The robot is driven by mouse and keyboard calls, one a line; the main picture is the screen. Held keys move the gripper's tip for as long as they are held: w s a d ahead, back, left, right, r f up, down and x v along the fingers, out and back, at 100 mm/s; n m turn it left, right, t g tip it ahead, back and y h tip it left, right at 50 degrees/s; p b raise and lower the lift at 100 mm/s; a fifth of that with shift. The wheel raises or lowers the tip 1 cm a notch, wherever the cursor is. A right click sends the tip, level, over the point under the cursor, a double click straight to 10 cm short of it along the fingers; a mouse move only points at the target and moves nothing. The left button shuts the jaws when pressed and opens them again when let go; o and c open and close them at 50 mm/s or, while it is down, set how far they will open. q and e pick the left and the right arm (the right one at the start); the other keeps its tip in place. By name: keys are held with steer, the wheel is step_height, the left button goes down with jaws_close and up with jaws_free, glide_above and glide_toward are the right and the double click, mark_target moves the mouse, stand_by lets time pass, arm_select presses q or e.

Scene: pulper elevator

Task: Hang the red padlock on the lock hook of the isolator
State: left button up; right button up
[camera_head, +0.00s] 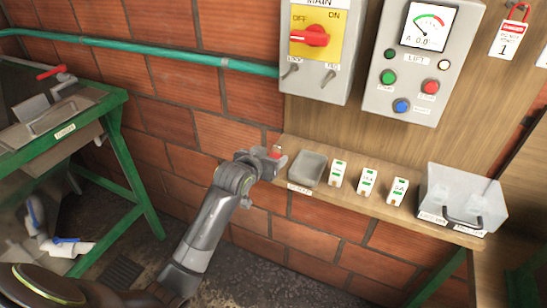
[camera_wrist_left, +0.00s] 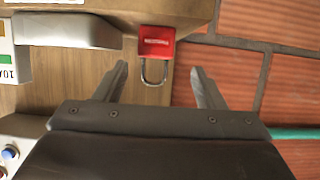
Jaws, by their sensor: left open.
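The red padlock (camera_wrist_left: 156,42) lies on the wooden shelf, its metal shackle pointing toward my left gripper (camera_wrist_left: 158,75). The gripper is open; its two fingers stand either side of the shackle, with nothing visibly gripped. In the head view the padlock (camera_head: 277,151) is a small red patch at the shelf's left end, partly hidden by my left gripper (camera_head: 268,160). The isolator (camera_head: 299,81) is a grey box on the wall above, with a red rotary handle (camera_head: 310,37) on a yellow plate. A small metal lock hook (camera_head: 291,70) projects at its lower left. My right gripper is not visible.
A grey tray (camera_head: 309,167) sits beside the padlock on the shelf, followed by several white-and-green labelled blocks (camera_head: 368,182) and a clear-lidded box (camera_head: 463,198). The LIFT panel (camera_head: 410,103) hangs right of the isolator. A green pipe (camera_head: 150,48) crosses the brick wall.

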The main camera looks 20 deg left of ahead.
mark_target(277, 154)
arm_select(q)
steer(key=shift+s+d+f+p+x, duration=0.15)
steer(key=shift+p+x, duration=0.1)
steer(key=shift+x, duration=0.65)
steer(key=shift+f+p+x, duration=0.2)
steer(key=shift+x, duration=0.65)
steer(key=shift+s+d+f+p+x, duration=0.15)
steer(key=shift+p+x, duration=0.1)
steer(key=shift+x, duration=0.65)
steer(key=shift+c, duration=0.2)
steer(key=c, duration=1.1)
step_height(277, 154, up, 10)
steer(key=shift+r+b, duration=0.1)
steer(key=shift+b, duration=0.75)
steer(key=s+d+r, duration=0.2)
steer(key=s+r, duration=0.1)
steer(key=s, duration=0.2)
steer(key=s+d+r, duration=0.2)
steer(key=s+r, duration=0.1)
steer(key=s, duration=0.3)
steer(key=s+d+r, duration=0.2)
steer(key=s+r, duration=0.1)
steer(key=s, duration=0.2)
steer(key=shift+s+d, duration=0.25)
steer(key=shift+s, duration=0.15)
